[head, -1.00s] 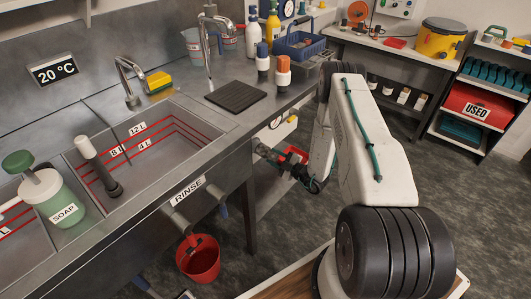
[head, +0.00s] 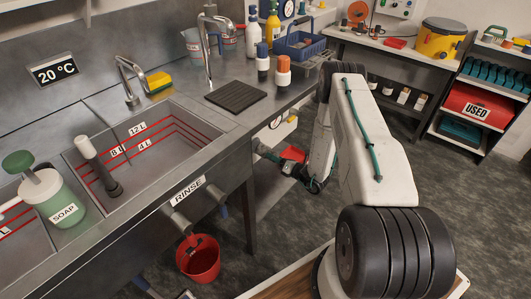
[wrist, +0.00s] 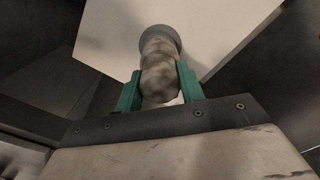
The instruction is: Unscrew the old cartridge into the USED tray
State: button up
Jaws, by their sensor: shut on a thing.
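The old cartridge (wrist: 159,52) is a mottled, brownish-grey cylinder in the wrist view. Its far end meets a grey round collar (wrist: 172,32) on a pale housing (wrist: 225,25). My gripper (wrist: 160,82) has its green fingers on both sides of the cartridge, shut on it. I cannot tell how far the cartridge is turned in the collar. In the head view my gripper (head: 262,149) is low beside the bench's side, and the cartridge cannot be made out there. The red USED tray (head: 464,101) sits on the rack at the right.
The steel bench with the rinse sink (head: 150,138) fills the left. A red bucket (head: 199,264) stands on the floor below it. A yellow-and-grey tub (head: 438,42) is on the back table. The floor between my arm and the rack is clear.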

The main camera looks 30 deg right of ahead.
jog(key=n, duration=0.3)
jog(key=o, duration=1.1)
jog(key=shift+n, duration=0.3)
jog(key=m, duration=2.2)
